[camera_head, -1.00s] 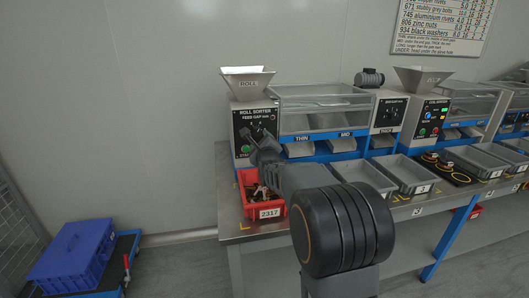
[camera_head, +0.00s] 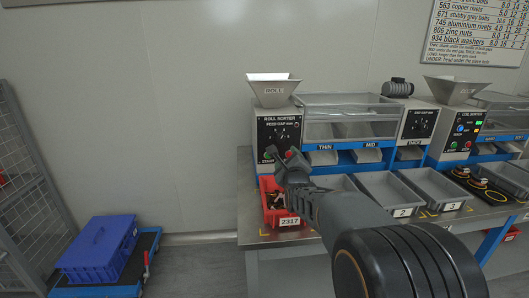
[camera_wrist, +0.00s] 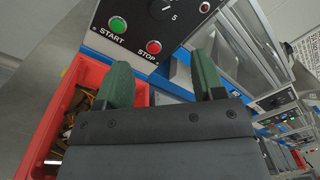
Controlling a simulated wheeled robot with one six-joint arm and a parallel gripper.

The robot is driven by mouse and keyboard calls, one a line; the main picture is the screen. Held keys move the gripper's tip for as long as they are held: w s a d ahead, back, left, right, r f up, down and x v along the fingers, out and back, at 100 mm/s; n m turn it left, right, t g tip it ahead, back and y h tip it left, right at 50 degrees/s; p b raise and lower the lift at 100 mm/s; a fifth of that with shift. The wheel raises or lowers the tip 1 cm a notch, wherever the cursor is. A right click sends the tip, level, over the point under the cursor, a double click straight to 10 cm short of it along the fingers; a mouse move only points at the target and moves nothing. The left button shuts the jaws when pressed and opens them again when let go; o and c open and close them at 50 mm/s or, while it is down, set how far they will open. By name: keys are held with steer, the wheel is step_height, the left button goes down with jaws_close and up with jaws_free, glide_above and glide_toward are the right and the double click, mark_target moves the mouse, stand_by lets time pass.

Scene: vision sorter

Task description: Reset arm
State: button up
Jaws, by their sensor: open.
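My gripper (camera_wrist: 163,85) shows in the wrist view with its two green fingers apart and nothing between them. It points toward the front panel of the roll sorter (camera_head: 279,127), near the green START button (camera_wrist: 117,25) and the red STOP button (camera_wrist: 153,47). In the head view my gripper (camera_head: 291,160) is in front of that panel, just above the red bin (camera_head: 289,223) labelled 2317. The red bin also shows at the left of the wrist view (camera_wrist: 45,125) with small metal parts inside. Whether the fingers touch the panel cannot be told.
Grey trays (camera_head: 430,186) line the bench (camera_head: 245,205) to the right of the red bin. A feed hopper (camera_head: 273,90) tops the roll sorter. A blue crate (camera_head: 98,246) sits on a low cart at the left, beside a mesh fence (camera_head: 25,175). Floor between cart and bench is clear.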

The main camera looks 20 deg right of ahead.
steer(key=s+a+r+n+g+y+p, duration=0.1)
steer(key=s+a+r+n+g+p, duration=0.2)
steer(key=s+n+p, duration=0.5)
steer(key=s+a+r+n+g+y+p, duration=0.1)
steer(key=s+a+r+n+g+p, duration=0.2)
steer(key=s+n+g+p, duration=0.3)
steer(key=s+a+r+n+g+y+p, duration=0.2)
steer(key=s+a+r+n+g+p, duration=0.2)
steer(key=s+n+p, duration=0.6)
steer(key=s+a+n+g, duration=0.1)
steer(key=s+n, duration=0.1)
steer(key=n, duration=0.2)
steer(key=shift+a+p, duration=0.3)
steer(key=shift+s+n, duration=0.4)
steer(key=shift+n, duration=0.1)
